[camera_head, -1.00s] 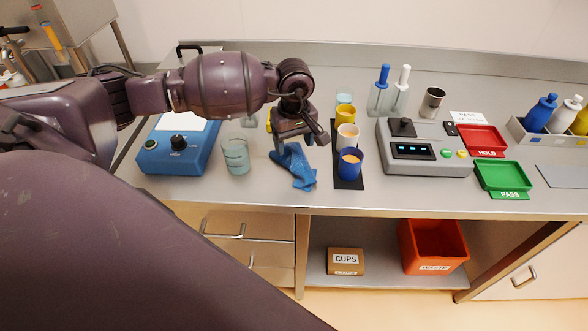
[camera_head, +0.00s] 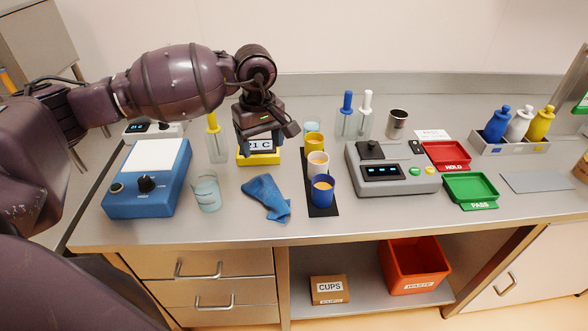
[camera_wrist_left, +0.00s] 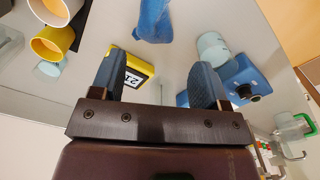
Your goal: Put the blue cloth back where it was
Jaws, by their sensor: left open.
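The blue cloth (camera_head: 265,196) lies crumpled on the steel counter near its front edge, between the glass beaker (camera_head: 207,192) and the black strip of cups. It also shows at the top of the left wrist view (camera_wrist_left: 153,20). My left gripper (camera_head: 260,150) is above the counter behind the cloth, in front of the yellow block with a black-and-white label (camera_head: 258,158), partly hiding it. In the left wrist view its two blue-grey fingers (camera_wrist_left: 158,78) are apart with nothing between them. The cloth is clear of the fingers. My right gripper is not in view.
A blue device (camera_head: 148,178) stands left of the beaker. A blue cup (camera_head: 322,190) and other cups stand on the black strip (camera_head: 322,211) right of the cloth. Further right are a grey device (camera_head: 392,168), red tray (camera_head: 447,155), green tray (camera_head: 470,188) and bare grey mat (camera_head: 538,181).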

